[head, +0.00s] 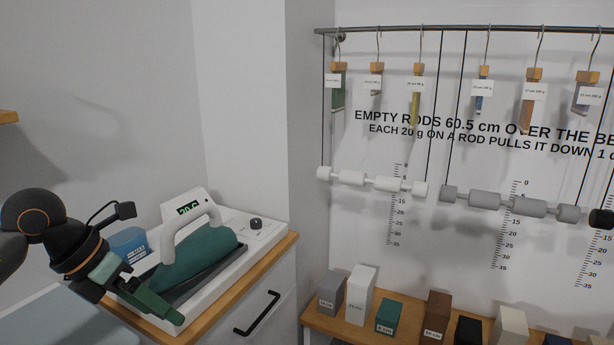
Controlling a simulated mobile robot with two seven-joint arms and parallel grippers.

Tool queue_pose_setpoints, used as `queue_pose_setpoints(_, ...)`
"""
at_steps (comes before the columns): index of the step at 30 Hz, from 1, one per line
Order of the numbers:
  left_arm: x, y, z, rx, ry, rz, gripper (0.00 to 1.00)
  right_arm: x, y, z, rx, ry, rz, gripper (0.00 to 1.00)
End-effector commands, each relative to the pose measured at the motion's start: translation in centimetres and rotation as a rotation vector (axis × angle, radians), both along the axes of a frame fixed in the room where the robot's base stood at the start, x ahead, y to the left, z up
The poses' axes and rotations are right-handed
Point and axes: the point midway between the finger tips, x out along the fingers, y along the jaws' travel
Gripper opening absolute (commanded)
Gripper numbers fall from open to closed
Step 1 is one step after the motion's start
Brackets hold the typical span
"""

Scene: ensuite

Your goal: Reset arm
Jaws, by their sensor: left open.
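My left gripper (128,283) reaches in from the left, above the front left part of a white station with a dial. Its jaws are open, and I see nothing held between them. My right gripper is not in view.
The white station (262,243) stands on a wood-topped cabinet (285,245). On the right wall, tagged pieces hang from a rail (460,30) above rods on cords, including a white one (370,181). Several coloured blocks stand on a low wooden shelf (340,327).

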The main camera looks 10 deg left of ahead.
Motion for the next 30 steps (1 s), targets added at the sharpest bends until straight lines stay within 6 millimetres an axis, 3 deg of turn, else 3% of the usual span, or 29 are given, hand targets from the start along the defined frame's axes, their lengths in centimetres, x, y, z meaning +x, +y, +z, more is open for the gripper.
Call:
queue_pose_setpoints(3, -0.2, -7.2, -1.5, -0.306, 0.048, -0.101, 1.0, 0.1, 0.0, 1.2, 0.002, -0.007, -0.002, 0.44)
queue_pose_setpoints(6, -0.8, -13.0, -1.4, -0.63, 0.094, -0.121, 1.0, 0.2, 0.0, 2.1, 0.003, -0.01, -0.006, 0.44)
queue_pose_setpoints(9, -0.9, -17.1, -0.3, -0.985, 0.155, -0.048, 1.0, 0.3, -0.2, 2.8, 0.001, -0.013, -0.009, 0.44)
queue_pose_setpoints(11, -0.4, -18.3, 0.3, -1.192, 0.194, 0.046, 1.0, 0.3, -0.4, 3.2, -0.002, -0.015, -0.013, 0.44)
queue_pose_setpoints(14, 1.1, -18.5, 0.2, -1.503, 0.268, 0.284, 1.0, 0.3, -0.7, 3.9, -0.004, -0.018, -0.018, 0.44)
queue_pose_setpoints(16, 2.3, -17.5, -1.4, -1.684, 0.326, 0.507, 1.0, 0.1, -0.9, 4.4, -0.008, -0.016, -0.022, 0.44)
queue_pose_setpoints(20, 2.9, -14.7, -8.0, -1.911, 0.452, 1.027, 1.0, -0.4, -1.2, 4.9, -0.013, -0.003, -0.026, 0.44)
queue_pose_setpoints(24, -0.6, -12.7, -17.9, -1.954, 0.604, 1.627, 1.0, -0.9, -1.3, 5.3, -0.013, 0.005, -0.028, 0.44)
queue_pose_setpoints(27, -4.8, -12.7, -23.6, -1.89, 0.703, 1.967, 1.0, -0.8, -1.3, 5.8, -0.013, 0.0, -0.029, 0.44)
queue_pose_setpoints(30, -8.8, -13.2, -27.5, -1.802, 0.787, 2.219, 1.0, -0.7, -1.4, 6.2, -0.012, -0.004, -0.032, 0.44)
